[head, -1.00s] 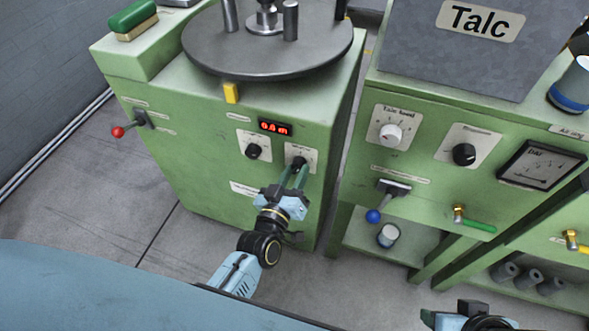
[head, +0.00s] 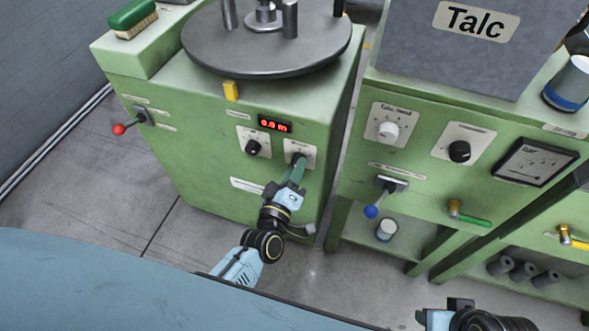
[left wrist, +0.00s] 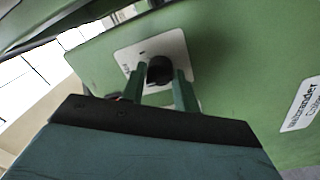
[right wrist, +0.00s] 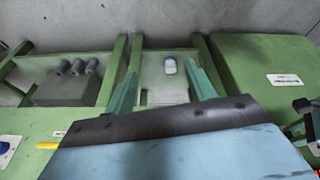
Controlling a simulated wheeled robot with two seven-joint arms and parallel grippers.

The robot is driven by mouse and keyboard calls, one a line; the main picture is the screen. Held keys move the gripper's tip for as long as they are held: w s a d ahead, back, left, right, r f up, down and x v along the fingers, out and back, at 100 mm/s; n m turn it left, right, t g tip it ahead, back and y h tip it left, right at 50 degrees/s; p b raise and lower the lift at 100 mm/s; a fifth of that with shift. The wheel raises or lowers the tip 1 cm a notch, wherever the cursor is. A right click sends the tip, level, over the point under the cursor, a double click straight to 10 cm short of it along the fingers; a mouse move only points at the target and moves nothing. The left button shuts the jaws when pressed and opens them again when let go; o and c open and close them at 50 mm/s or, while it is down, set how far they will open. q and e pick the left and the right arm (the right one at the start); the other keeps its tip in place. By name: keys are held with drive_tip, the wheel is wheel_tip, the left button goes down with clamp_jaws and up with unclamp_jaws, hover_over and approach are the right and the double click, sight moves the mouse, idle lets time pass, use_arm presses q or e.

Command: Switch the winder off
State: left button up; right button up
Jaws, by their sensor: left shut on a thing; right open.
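The winder is the green cabinet (head: 200,140) with a round dark turntable (head: 265,40) on top and a lit red display (head: 275,125). Its right-hand black knob sits on a white plate (head: 309,153) and is mostly hidden by my fingers in the head view. In the left wrist view the dark knob (left wrist: 160,70) sits between the two green fingertips. My left gripper (head: 297,168) is shut on this knob, its wrist tilted. My right gripper (right wrist: 160,85) is open and empty, pointing toward the talc unit's lower shelf; only its wrist shows in the head view.
A second black knob (head: 253,147) is left of the gripped one. A red-tipped lever (head: 119,129) sticks out at the cabinet's left. The talc unit (head: 420,130) stands close on the right, with a blue-tipped lever (head: 371,211). Bare floor lies in front.

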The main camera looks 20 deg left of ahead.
use_arm(q)
drive_tip(key=shift+f, duration=0.1)
drive_tip(key=o, duration=1)
drive_tip(key=shift+c, duration=0.2)
drive_tip(key=s+p, duration=0.3)
drive_tip(key=s, duration=1)
drive_tip(key=shift+s+a+f, duration=0.2)
drive_tip(key=shift+a+f, duration=0.05)
drive_tip(key=shift+a, duration=0.15)
use_arm(e)
wheel_tip(320, 180, down, 7)
drive_tip(key=d, duration=0.2)
drive_tip(key=shift+w+d+f+h, duration=0.15)
drive_tip(key=shift+d+h, duration=0.1)
drive_tip(key=shift+h, duration=0.05)
